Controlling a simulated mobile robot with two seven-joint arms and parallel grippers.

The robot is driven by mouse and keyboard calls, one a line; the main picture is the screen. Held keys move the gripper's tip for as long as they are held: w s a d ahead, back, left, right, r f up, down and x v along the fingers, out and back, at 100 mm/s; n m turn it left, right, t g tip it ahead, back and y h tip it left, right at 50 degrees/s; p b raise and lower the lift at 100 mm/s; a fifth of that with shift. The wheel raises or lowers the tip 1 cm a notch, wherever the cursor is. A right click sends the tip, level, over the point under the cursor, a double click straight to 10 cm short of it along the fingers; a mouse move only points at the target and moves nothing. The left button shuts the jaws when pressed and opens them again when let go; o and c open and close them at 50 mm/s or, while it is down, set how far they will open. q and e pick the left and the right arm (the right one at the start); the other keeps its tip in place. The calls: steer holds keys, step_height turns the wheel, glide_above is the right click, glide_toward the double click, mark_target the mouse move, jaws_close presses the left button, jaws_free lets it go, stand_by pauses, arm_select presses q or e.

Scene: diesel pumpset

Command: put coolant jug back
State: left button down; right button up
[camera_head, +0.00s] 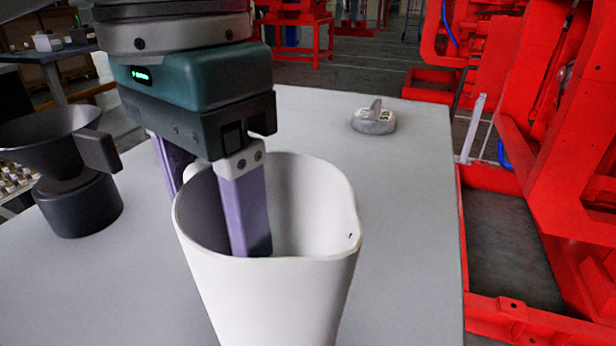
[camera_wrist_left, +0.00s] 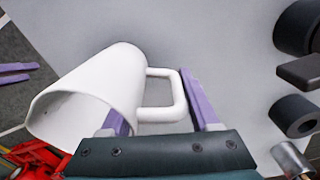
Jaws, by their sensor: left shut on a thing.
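The white coolant jug (camera_head: 275,290) is at the front middle of the head view, mouth up. It also shows in the left wrist view (camera_wrist_left: 85,100), with its looped handle (camera_wrist_left: 165,112) to the right. My left gripper (camera_head: 215,195) is shut on the jug from above. One purple finger reaches inside the mouth; the other is outside, beyond the handle. In the left wrist view the handle lies between the fingers. The jug's base is cut off in the head view, so I cannot tell whether it touches the table. My right gripper's fingers (camera_wrist_left: 17,73) show apart and empty at the left edge.
The grey table (camera_head: 410,220) is mostly clear right of the jug. A dark funnel on a black base (camera_head: 80,205) stands at left. A small grey object (camera_head: 373,118) lies at the back. Red machinery frames (camera_head: 560,120) stand beyond the right edge.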

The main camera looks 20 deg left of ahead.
arm_select(q)
steer(key=shift+f, duration=0.15)
steer(key=shift+c, duration=0.6)
jaws_free()
steer(key=shift+r, duration=0.35)
step_height(320, 180, up, 12)
steer(key=shift+f+p, duration=0.15)
steer(key=shift+p, duration=0.65)
